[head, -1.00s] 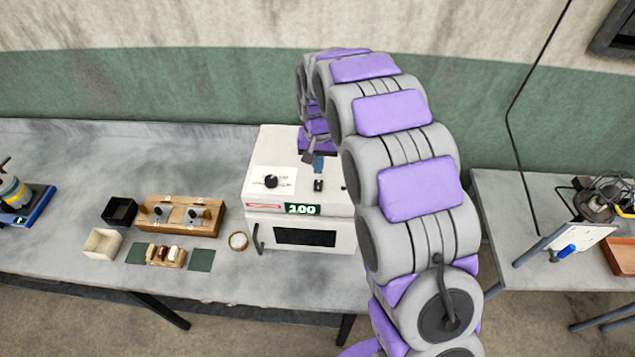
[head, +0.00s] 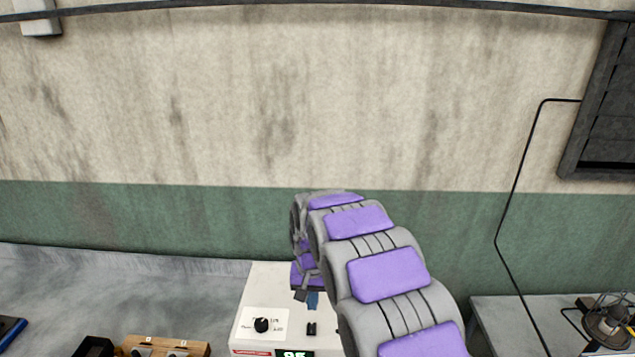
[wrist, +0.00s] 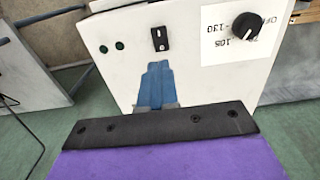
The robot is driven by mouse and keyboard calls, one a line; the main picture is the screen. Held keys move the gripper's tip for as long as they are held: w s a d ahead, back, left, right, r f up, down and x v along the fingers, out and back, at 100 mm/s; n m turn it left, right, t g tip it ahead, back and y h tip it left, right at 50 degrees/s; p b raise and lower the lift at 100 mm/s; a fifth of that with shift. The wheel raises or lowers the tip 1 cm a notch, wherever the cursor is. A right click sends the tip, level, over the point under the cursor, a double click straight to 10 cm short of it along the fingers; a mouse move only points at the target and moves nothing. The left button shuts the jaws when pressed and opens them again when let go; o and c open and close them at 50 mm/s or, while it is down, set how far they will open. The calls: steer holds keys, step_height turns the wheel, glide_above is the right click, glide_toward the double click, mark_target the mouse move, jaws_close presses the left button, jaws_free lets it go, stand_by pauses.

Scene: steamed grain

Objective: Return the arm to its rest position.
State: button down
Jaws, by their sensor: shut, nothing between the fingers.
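My arm, grey with purple pads, reaches up from the lower right of the head view and curves over to the white box-shaped appliance. My gripper (head: 313,300) hangs at its end above the appliance's top face, partly hidden by the arm links. In the wrist view its blue fingers (wrist: 157,85) lie together, with nothing between them. They point toward the white appliance (wrist: 200,75), near a small black switch (wrist: 160,39). I cannot tell whether they touch it. The appliance (head: 262,295) also has a black dial (head: 261,325) and a lit green display (head: 294,353), cut by the frame edge.
A wooden block with knobs (head: 165,346) and a black box (head: 94,347) show at the bottom left edge. A second table (head: 505,315) on the right carries a device with cables (head: 605,320). The grey table's left back area (head: 120,290) is clear.

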steer(key=s+d+b, duration=0.6)
steer(key=s+d, duration=0.2)
steer(key=s, duration=0.2)
steer(key=s+d+f+b, duration=0.2)
steer(key=s+b, duration=0.1)
steer(key=s, duration=0.6)
steer(key=s+d+f+g+b, duration=0.1)
steer(key=s+d+f+b, duration=0.2)
steer(key=s, duration=0.7)
steer(key=s+d+f+b, duration=0.3)
steer(key=s+b, duration=0.1)
steer(key=s, duration=0.6)
steer(key=shift+s+f+g+b, duration=0.25)
steer(key=shift+g+b, duration=0.1)
steer(key=shift+g, duration=0.05)
